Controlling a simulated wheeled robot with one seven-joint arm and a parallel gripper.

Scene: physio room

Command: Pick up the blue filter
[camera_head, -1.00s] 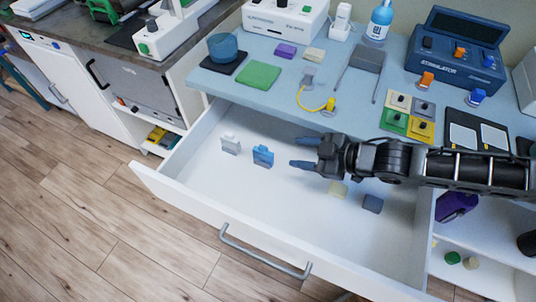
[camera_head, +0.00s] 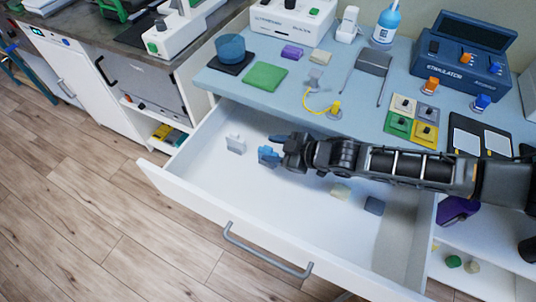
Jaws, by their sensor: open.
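The blue filter (camera_head: 266,157) stands in the open white drawer (camera_head: 206,194), near its left side. My gripper (camera_head: 276,150) reaches into the drawer from the right, its fingers open and pointing left. The fingertips are at the filter; one finger shows just behind its top and the other overlaps its right side. I cannot tell whether they touch it. A similar white filter (camera_head: 236,144) stands a little to the left of the blue one.
A cream block (camera_head: 340,191) and a dark grey-blue block (camera_head: 374,205) lie in the drawer below my arm. The drawer's front wall with its grey handle (camera_head: 265,254) is at the front. The blue counter above holds a yellow cable (camera_head: 318,108) and colored pads.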

